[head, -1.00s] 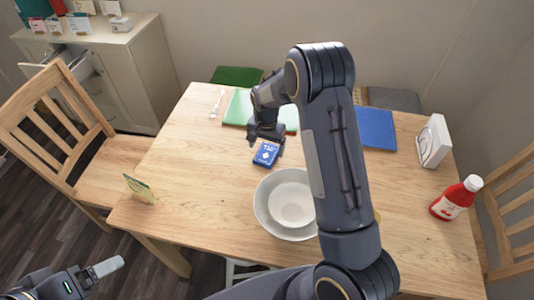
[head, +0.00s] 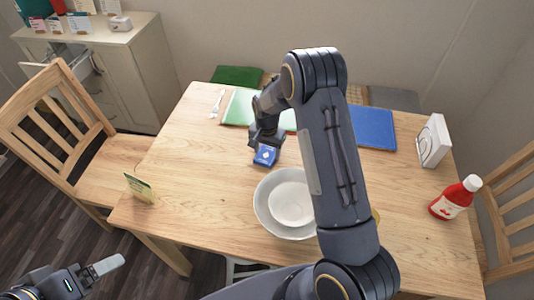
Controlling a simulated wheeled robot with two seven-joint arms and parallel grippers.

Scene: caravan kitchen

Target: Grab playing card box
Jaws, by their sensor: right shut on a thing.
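The blue playing card box (head: 265,156) lies on the wooden table, behind the bowls. My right gripper (head: 265,143) comes down over it from behind and is shut on it, covering its far part. I cannot tell whether the box is off the tabletop. My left gripper (head: 104,266) is at the lower left, away from the table; only part of it shows and its jaw opening is unclear.
Two nested white bowls (head: 262,208) stand in front of the box. A green mat (head: 238,106), a blue mat (head: 377,128), a white napkin holder (head: 433,141), a red ketchup bottle (head: 456,198) and a small card (head: 140,188) are on the table (head: 190,215).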

